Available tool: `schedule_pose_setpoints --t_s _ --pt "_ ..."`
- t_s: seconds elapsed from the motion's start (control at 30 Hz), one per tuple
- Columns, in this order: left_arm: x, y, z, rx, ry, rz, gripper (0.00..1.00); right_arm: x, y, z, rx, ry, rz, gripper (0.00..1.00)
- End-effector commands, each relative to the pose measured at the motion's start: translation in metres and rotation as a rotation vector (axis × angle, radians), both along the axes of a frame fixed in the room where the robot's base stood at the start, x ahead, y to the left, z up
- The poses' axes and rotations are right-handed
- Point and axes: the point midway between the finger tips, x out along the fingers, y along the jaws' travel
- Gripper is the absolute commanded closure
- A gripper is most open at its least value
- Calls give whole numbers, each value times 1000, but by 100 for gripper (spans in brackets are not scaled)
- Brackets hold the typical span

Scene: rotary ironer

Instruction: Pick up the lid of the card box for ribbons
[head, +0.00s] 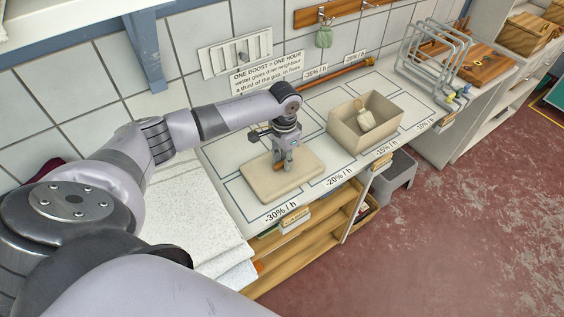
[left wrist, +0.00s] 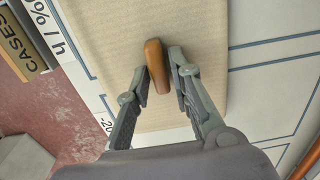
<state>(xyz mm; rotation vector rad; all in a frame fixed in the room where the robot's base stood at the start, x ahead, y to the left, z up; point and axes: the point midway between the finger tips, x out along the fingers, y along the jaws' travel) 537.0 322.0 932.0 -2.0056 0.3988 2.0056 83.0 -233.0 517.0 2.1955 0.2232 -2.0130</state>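The lid (head: 262,186) is a flat beige panel with a small orange-brown wooden handle on top. It lies on the marked white counter, and its beige surface fills much of the left wrist view (left wrist: 105,30). My left gripper (head: 284,164) points down over the lid's middle. Its fingers (left wrist: 161,76) are open on either side of the handle (left wrist: 157,62), with a small gap showing at the right finger. The open beige card box (head: 352,137) stands to the right of the lid with a pale tagged item (head: 365,119) in it. My right gripper is not in view.
A white folded cloth stack (head: 190,215) lies left of the lid. An orange-brown rod (head: 345,76) lies along the wall behind. A wire rack (head: 432,50) stands at the far right. Shelves (head: 310,240) and a grey stool (head: 395,178) are below the front edge.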

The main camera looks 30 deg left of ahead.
Motion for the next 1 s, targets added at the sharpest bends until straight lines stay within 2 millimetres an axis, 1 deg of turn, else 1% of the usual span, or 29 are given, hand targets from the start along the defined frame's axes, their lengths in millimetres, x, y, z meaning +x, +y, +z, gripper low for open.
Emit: schedule_pose_setpoints --t_s 0.03,0.27,0.77,0.87,1.0 --pt "0 0 0 0 0 0 85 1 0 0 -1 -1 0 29" --pt "0 0 0 0 0 0 100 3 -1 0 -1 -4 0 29" --pt "0 0 2 0 -1 0 100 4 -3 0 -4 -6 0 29" --pt "1 0 6 -1 -2 1 100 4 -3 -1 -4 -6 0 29" --pt "1 0 21 -1 -4 0 100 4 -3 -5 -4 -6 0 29"
